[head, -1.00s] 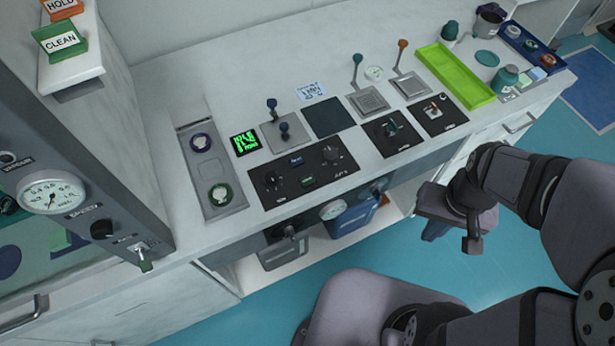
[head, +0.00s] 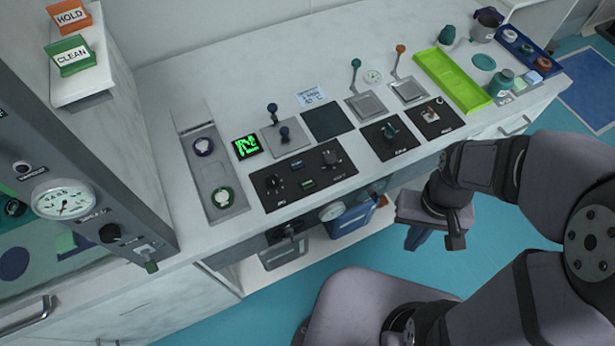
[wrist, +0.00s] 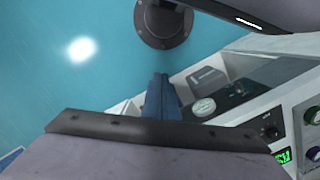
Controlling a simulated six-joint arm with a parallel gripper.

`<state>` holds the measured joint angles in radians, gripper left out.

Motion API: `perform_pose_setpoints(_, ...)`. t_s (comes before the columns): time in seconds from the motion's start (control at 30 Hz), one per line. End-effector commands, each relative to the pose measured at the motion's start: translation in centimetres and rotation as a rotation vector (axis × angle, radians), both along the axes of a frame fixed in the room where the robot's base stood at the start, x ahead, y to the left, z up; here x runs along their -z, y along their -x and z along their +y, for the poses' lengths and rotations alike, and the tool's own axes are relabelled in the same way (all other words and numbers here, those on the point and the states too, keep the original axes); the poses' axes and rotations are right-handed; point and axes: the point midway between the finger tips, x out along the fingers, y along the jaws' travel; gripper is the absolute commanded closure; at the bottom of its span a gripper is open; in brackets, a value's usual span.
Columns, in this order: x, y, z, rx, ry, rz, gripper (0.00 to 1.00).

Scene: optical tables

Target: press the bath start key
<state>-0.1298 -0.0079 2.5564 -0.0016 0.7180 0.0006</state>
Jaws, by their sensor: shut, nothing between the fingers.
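A black control panel (head: 303,173) is set in the counter, with a knob at each end. Between the knobs are a small blue-lettered key (head: 296,165) and a small green key (head: 307,184). Their labels are too small to read, so I cannot tell which is the bath start key. My gripper (head: 416,238) hangs in front of the counter, right of and nearer than the panel, apart from it. Its blue fingers are shut and empty; they also show in the wrist view (wrist: 161,97), above the floor beside the counter's front.
A green-lit display (head: 247,146) and a tray with two round buttons (head: 214,172) lie left of the panel. Upright levers (head: 356,75) stand behind it. A gauge (head: 332,210) and a blue container (head: 352,219) are below the counter edge. Open floor lies in front.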

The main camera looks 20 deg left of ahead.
Motion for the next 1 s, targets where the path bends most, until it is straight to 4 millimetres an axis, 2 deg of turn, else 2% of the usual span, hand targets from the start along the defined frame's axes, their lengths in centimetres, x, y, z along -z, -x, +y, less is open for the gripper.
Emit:
perform_pose_setpoints(0.07, -0.3, 0.8, 1.0, -0.042, 0.005, 0.06, 1.0)
perform_pose_setpoints(0.17, 0.0, 1.8, 3.7, -0.009, -0.033, 0.135, 1.0)
perform_pose_setpoints(0.3, 0.5, 2.4, 8.4, 0.139, -0.123, 0.216, 1.0)
perform_pose_setpoints(0.47, 0.5, 1.8, 13.2, 0.324, -0.228, 0.267, 1.0)
perform_pose_setpoints(0.67, 0.1, -1.1, 18.5, 0.574, -0.376, 0.29, 1.0)
perform_pose_setpoints(0.8, -1.3, -4.3, 21.5, 0.733, -0.492, 0.277, 1.0)
perform_pose_setpoints(1.0, -3.2, -8.2, 24.1, 0.902, -0.627, 0.256, 1.0)
